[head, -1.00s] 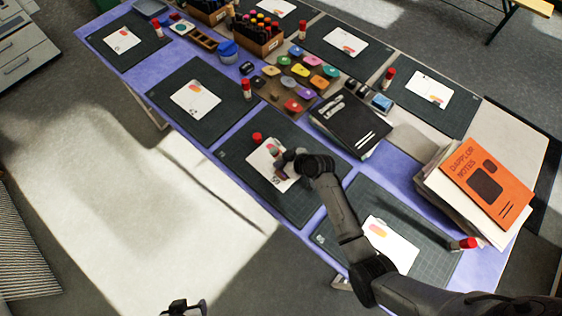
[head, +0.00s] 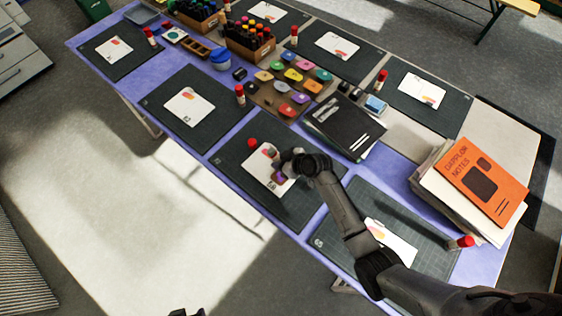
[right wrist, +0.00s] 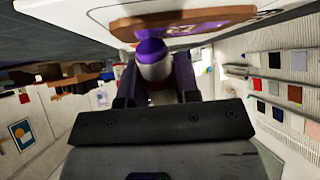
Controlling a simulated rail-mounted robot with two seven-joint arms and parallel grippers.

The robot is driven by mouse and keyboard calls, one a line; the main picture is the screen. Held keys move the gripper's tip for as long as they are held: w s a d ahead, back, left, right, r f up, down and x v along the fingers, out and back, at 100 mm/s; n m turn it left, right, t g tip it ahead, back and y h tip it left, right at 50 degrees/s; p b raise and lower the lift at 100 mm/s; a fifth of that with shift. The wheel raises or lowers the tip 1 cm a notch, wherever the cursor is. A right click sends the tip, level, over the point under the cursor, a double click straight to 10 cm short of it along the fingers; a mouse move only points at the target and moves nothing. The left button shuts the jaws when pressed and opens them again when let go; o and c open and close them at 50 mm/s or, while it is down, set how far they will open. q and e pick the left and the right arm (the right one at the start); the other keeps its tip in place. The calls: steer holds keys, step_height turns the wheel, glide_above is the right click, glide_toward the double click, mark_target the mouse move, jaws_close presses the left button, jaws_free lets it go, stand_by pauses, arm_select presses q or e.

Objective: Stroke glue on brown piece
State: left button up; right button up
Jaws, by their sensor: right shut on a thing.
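My right gripper (head: 277,160) is shut on a glue stick (right wrist: 152,68), over a white card (head: 258,170) on a dark mat in the head view. The right wrist view shows the stick's purple glue tip (right wrist: 150,48) at the brown piece (right wrist: 190,24), touching it or nearly so. Purple colour shows along the brown piece there, and also on the piece in the head view (head: 279,177). The gripper and arm partly hide the card. A red cap (head: 252,142) stands on the mat beside the card. Only a dark bit of my left gripper (head: 187,312) shows at the bottom edge.
A black notebook (head: 343,125) lies behind my right arm. Coloured pads (head: 293,75) lie in the table's middle. Papers under an orange book (head: 483,183) stand at the right. Another card (head: 392,240) lies partly under my arm, with a glue stick (head: 461,242) near it.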

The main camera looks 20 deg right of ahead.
mark_target(273, 174)
steer(key=shift+a, duration=0.15)
steer(key=shift+s+a, duration=0.2)
steer(key=shift+a, duration=0.1)
steer(key=shift+s+a+p, duration=0.1)
steer(key=shift+a+p, duration=0.05)
steer(key=shift+p, duration=0.2)
steer(key=shift+s+a, duration=0.2)
steer(key=shift+a, duration=0.2)
steer(key=shift+a+p, duration=0.1)
steer(key=shift+p, duration=0.2)
steer(key=shift+s+a, duration=0.2)
steer(key=shift+a, duration=0.25)
steer(key=shift+s+a+p, duration=0.15)
steer(key=shift+p, duration=0.25)
